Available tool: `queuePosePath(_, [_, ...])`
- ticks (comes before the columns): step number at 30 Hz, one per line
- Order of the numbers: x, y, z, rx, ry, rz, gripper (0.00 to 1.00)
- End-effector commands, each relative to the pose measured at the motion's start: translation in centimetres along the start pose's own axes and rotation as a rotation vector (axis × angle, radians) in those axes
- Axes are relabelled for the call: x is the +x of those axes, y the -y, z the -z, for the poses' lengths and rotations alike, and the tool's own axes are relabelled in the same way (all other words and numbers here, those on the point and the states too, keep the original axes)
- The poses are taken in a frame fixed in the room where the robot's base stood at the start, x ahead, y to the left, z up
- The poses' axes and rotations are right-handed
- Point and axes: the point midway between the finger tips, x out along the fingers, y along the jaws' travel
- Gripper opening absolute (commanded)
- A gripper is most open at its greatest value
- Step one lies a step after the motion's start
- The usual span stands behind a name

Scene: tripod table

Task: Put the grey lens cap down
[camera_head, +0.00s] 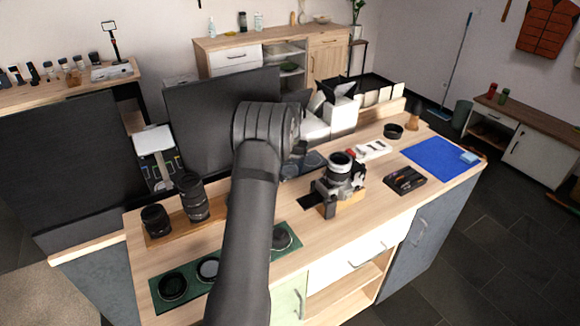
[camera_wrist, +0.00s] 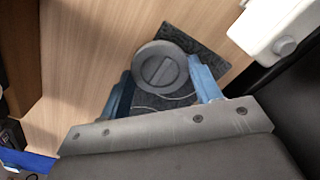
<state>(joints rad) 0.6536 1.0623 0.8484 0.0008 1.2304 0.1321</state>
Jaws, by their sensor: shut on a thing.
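The grey lens cap (camera_wrist: 158,72) is a round disc with a raised bar across its face, seen in the wrist view. My gripper (camera_wrist: 162,67) is shut on it, with one blue finger at each side of its rim. A dark grey speckled pad (camera_wrist: 209,60) lies under and behind the cap. I cannot tell whether the cap touches the pad. In the head view my arm hides the fingers, and a dark pad (camera_head: 290,172) with dark round shapes shows beside the arm; I cannot make out the held cap there.
A camera (camera_head: 340,172) stands on a wooden block right of my arm. Two black lenses (camera_head: 193,198) stand on a wooden board at left. A green mat (camera_head: 200,284) holds round filters in front. A blue mat (camera_head: 440,157) lies at right. A white device (camera_wrist: 280,28) is close to the gripper.

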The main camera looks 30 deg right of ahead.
Motion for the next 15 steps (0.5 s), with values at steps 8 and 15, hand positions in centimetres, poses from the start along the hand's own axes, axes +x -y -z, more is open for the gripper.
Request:
queuePosePath(8, [0.1,0.0,-0.01,0.0,0.0,0.0,0.8])
queuePosePath(15, [-0.47,0.0,0.01,0.0,-0.001,0.0,0.8])
